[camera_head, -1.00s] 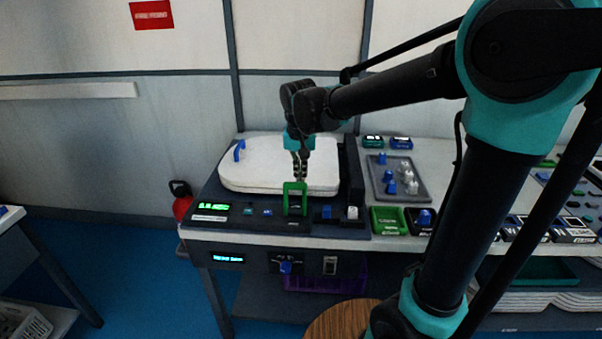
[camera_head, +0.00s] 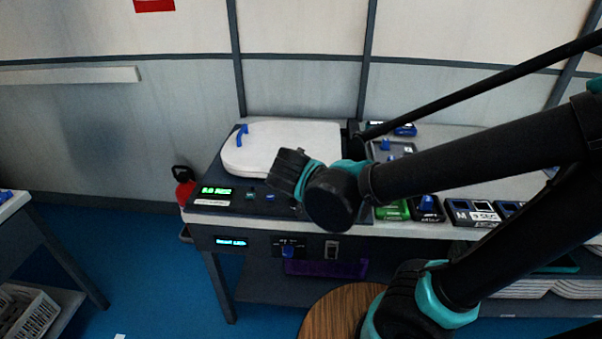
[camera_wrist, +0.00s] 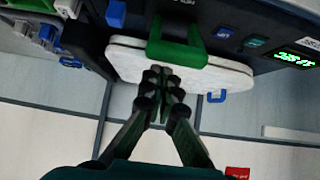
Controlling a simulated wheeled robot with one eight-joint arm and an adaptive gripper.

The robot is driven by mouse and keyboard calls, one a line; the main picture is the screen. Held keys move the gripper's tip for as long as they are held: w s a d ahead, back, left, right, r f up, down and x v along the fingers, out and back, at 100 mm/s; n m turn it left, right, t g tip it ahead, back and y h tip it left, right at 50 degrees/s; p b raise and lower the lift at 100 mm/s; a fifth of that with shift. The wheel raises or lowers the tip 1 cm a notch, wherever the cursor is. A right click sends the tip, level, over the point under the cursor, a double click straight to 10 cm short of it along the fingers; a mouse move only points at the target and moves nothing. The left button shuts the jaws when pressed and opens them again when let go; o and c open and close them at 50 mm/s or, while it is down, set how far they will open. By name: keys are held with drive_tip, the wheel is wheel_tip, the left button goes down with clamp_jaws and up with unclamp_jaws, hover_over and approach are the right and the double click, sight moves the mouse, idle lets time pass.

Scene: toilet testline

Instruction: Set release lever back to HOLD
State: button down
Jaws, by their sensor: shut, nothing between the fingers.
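The wrist view looks inverted. A green U-shaped lever (camera_wrist: 178,53) stands on the dark test panel, across the white toilet lid (camera_wrist: 215,76). My gripper (camera_wrist: 166,72) is shut and empty, its fingertips close to the lever's crossbar in that picture; contact cannot be told. In the head view my wrist hides the fingertips and the green lever. A blue handle (camera_head: 288,251) sits on a small black plate on the bench front, below my wrist. The lettering is too small to read, so I cannot tell which control is marked HOLD.
A lit green display (camera_head: 216,190) is at the panel's left, and a blue-lit one (camera_head: 231,241) is on the bench front. Bins and trays, such as a green bin (camera_head: 392,211), are on the right. A round wooden stool top (camera_head: 335,318) stands in front.

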drive_tip(key=shift+s+f, duration=0.2)
drive_tip(key=shift+s, duration=0.1)
drive_tip(key=shift+s+f, duration=0.1)
idle(0.4)
drive_tip(key=s+r, duration=0.4)
drive_tip(key=r, duration=0.4)
drive_tip(key=shift+s+r, duration=0.2)
drive_tip(key=shift+s, duration=0.1)
idle(0.3)
drive_tip(key=shift+a, duration=0.1)
